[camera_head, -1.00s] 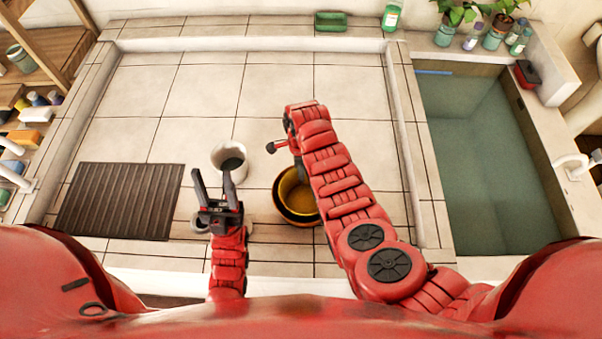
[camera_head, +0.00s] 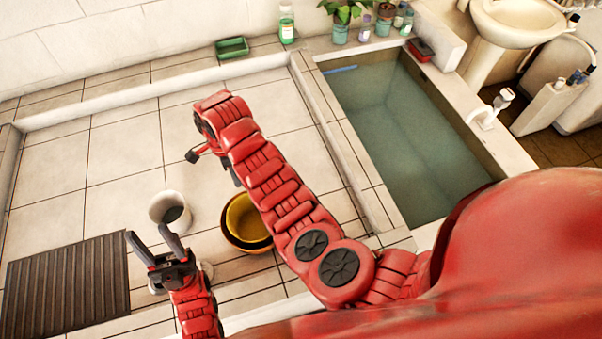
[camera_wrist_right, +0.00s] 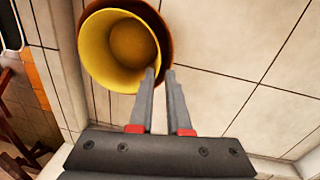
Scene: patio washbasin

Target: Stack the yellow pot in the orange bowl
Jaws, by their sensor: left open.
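The yellow pot (camera_head: 246,218) sits inside the orange bowl (camera_head: 231,240) on the tiled floor; my right arm partly covers both. In the right wrist view, the yellow pot (camera_wrist_right: 120,45) looks tilted, with the darker rim of the orange bowl (camera_wrist_right: 165,35) around its upper right side. My right gripper (camera_wrist_right: 160,70) has its fingers a small gap apart at the pot's lower right rim. I cannot tell whether they press on it. My left gripper (camera_head: 148,232) is open and empty, left of the bowl.
A white pot (camera_head: 157,208) stands just behind my left gripper. A dark slatted mat (camera_head: 65,290) lies at the left. A water-filled basin (camera_head: 400,140) lies right, past a low ledge. A green tray (camera_head: 232,47) and bottles line the back. Floor behind the pots is clear.

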